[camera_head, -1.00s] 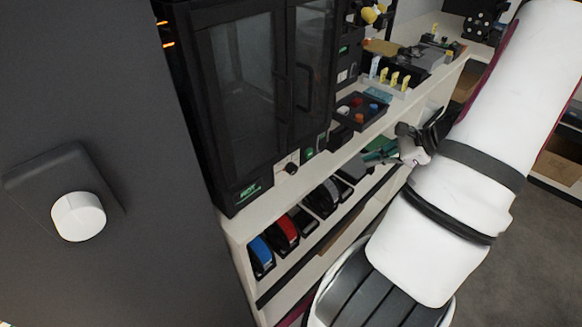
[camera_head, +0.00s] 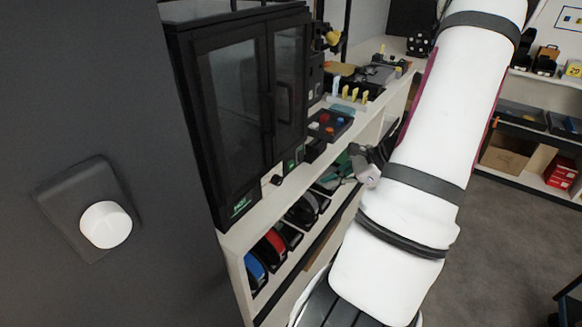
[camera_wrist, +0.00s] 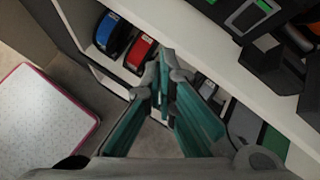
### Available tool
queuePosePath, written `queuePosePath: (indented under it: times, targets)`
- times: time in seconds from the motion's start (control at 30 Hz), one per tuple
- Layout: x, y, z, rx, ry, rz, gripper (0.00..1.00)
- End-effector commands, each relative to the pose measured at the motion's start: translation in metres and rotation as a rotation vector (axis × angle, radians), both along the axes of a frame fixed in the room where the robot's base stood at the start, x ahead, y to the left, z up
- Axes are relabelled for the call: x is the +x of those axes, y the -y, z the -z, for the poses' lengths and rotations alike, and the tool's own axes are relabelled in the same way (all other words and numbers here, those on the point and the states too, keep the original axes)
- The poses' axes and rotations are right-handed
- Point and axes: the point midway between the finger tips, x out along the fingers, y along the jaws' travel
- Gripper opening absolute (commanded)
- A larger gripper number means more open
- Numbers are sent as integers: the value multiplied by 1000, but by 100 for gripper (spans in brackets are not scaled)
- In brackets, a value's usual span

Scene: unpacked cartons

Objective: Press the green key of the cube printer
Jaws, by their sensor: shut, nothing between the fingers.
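The cube printer (camera_head: 235,115) is a tall black cabinet with dark glass doors, on the white shelf unit. On its lower front strip, near the right end, is a small green key (camera_head: 291,165), with a dark knob to its left. My gripper (camera_head: 338,172) is to the right of the printer and apart from it, partly hidden by my white arm. In the wrist view my gripper's teal fingers (camera_wrist: 160,72) are shut and empty, over the shelf edge. A small green patch shows at the top of the wrist view; I cannot tell if it is the key.
Blue and red spools (camera_head: 277,246) stand on the shelf below. A box with coloured buttons (camera_head: 330,124) and yellow pieces stand further back on the top. A dark panel with a white knob (camera_head: 106,225) fills the left. Open floor (camera_head: 480,250) lies to the right.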

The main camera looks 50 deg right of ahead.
Motion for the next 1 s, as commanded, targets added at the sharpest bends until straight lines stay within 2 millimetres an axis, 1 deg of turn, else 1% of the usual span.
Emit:
queuePosePath:
  times: [0.3,0.5,0.7,1.0]
  targets:
    - [42,-4,1,-1,1,-3,0]
    - [65,-5,1,-1,0,-2,0]
    - [77,-6,1,0,0,-1,0]
    - [79,-6,0,0,0,0,0]
